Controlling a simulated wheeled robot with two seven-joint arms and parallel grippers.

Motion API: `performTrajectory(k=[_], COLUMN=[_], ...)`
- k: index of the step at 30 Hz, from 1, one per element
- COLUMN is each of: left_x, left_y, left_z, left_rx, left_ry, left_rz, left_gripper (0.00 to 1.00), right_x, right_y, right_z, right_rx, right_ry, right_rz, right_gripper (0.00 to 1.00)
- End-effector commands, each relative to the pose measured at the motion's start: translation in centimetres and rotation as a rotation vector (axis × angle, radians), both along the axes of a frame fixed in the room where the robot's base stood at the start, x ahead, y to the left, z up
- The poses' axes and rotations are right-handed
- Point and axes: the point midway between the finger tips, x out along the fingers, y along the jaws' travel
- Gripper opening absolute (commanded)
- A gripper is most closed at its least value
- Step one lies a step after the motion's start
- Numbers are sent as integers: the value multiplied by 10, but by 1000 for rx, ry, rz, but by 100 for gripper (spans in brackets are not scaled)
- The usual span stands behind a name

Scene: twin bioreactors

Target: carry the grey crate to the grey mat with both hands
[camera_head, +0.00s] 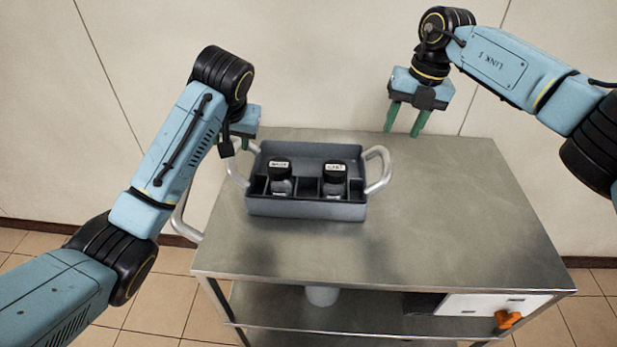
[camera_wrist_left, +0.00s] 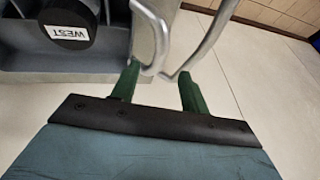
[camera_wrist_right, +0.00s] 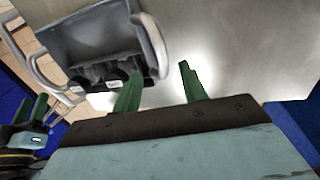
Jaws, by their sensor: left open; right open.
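The grey crate (camera_head: 305,209) stands on the metal cart top, with a pale loop handle on its left (camera_head: 236,167) and right (camera_head: 380,170) ends. It holds two black-capped bottles (camera_head: 280,178) (camera_head: 334,180); the cap near the left handle reads WEST (camera_wrist_left: 68,32). My left gripper (camera_wrist_left: 160,72) is open at the left handle, which shows between its fingers; contact is unclear. In the head view its fingers are mostly hidden. My right gripper (camera_head: 405,128) is open and empty, above and behind the right handle, apart from it. No grey mat shows.
The cart top (camera_head: 450,220) is clear right of the crate. The cart's own rail (camera_head: 182,222) sticks out at its left end. A lower shelf holds a white round thing (camera_head: 321,295) and a white panel with an orange part (camera_head: 508,319). A wall stands behind.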

Motion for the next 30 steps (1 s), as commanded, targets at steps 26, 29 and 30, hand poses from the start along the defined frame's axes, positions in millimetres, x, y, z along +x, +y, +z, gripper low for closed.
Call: performTrajectory(k=[26,29,30], left_x=[39,39,39], left_y=[22,22,22], left_z=[-92,-92,-92], left_rx=[1,1,1], left_ry=[-1,-1,-1], left_rz=[-1,-1,-1], left_gripper=[45,45,42], right_x=[1,1,1], right_y=[17,17,17], right_z=[-101,-101,-101], right_rx=[0,0,0], right_ry=[0,0,0], right_rz=[0,0,0], right_gripper=[43,43,40])
